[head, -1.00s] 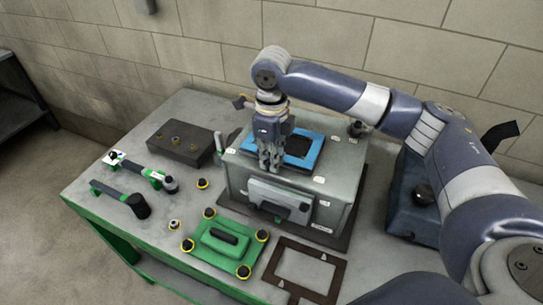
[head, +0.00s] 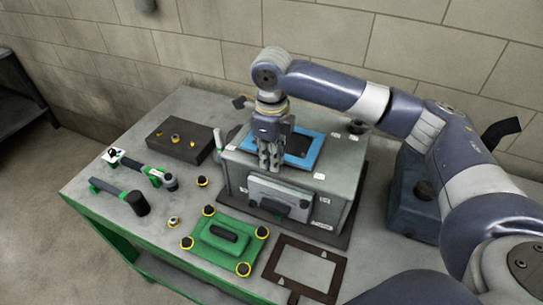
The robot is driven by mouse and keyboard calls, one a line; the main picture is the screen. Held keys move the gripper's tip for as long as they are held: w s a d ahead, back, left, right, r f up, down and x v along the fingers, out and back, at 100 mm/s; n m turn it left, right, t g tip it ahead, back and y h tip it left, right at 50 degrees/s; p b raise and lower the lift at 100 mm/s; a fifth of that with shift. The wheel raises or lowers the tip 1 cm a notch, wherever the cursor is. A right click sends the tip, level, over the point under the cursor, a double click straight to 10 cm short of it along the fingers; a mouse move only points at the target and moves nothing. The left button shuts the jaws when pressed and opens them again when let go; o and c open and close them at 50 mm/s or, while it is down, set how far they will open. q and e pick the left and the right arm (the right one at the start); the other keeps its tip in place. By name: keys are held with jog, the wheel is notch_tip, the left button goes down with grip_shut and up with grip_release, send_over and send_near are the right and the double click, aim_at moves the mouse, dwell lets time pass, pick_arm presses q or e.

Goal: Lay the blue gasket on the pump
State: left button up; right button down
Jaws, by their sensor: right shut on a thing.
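The blue gasket (head: 312,148) is a flat rectangular frame with a dark opening. It lies at or just above the top of the grey box-shaped pump (head: 331,193); I cannot tell whether it rests fully flat. My right gripper (head: 270,166) points down at the gasket's left front edge and is shut on it. The gripper covers the gasket's left part. My left gripper is not in view.
A green plate with a black handle and yellow-ringed knobs (head: 208,249) lies in front of the pump. A brown frame (head: 333,287) lies to its right. A dark block (head: 167,148) and two handled tools (head: 127,191) are at left. A blue-grey casting (head: 408,218) stands at right.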

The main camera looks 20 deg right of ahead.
jog(key=shift+s+f, duration=0.1)
jog(key=c, duration=1.5)
grip_release()
notch_tip(320, 180, up, 12)
jog(key=shift+r, duration=0.1)
